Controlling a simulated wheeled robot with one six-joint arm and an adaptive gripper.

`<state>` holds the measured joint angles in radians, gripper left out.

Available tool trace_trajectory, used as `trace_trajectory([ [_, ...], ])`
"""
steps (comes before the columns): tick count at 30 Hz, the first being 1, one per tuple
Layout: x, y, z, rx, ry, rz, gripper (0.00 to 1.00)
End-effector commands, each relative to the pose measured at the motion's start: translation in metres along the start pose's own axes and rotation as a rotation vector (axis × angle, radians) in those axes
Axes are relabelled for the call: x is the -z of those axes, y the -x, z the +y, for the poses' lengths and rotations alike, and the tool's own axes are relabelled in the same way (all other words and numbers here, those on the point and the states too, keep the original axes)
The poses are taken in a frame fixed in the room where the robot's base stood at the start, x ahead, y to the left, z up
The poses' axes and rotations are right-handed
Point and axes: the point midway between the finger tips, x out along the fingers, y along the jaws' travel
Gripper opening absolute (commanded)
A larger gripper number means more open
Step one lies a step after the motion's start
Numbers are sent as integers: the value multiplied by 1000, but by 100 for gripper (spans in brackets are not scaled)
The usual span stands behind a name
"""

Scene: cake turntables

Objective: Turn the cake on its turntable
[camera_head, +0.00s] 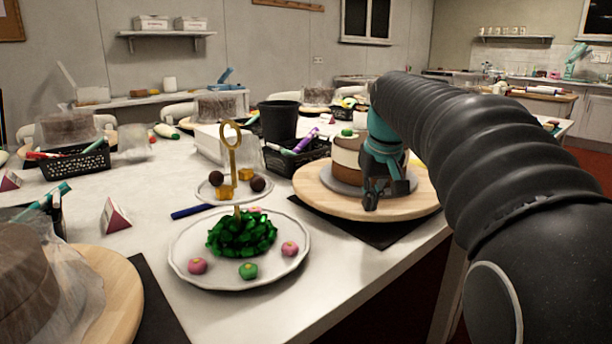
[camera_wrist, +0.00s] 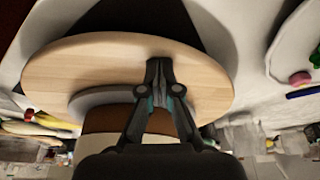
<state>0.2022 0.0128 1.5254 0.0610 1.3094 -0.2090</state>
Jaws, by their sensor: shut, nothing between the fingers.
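The cake (camera_head: 347,160), with brown and cream layers and a green piece on top, stands on a grey board on the round wooden turntable (camera_head: 318,201). My gripper (camera_head: 385,197) is in front of the cake's right side, over the near part of the turntable, and hides part of the cake. In the wrist view the gripper (camera_wrist: 159,64) is shut and empty, its fingertips pointing over the bare wood of the turntable (camera_wrist: 75,64). The cake's brown side (camera_wrist: 100,120) is partly behind the fingers. I cannot tell whether the fingertips touch the wood.
A tiered plate (camera_head: 185,267) with green sweets and a gold handle stands left of the turntable. A black bin (camera_head: 278,120) and black basket (camera_head: 297,164) stand behind. Another covered cake (camera_head: 25,265) is at near left. The table's edge is close on the right.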

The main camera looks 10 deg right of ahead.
Motion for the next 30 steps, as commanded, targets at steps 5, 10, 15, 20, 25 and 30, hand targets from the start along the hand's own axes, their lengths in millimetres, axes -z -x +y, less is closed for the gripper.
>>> trace_trajectory([
  [5, 0, 0, 0, 1, 0, -1, 0],
  [10, -1, 1, 8, 0, -2, -1, 0],
  [15, -5, 2, 29, 0, -4, -1, 0],
  [20, -8, 3, 47, 0, -3, -2, 0],
  [25, -10, 3, 54, 1, -1, -1, 0],
  [30, -10, 3, 54, 1, 0, -1, 0],
])
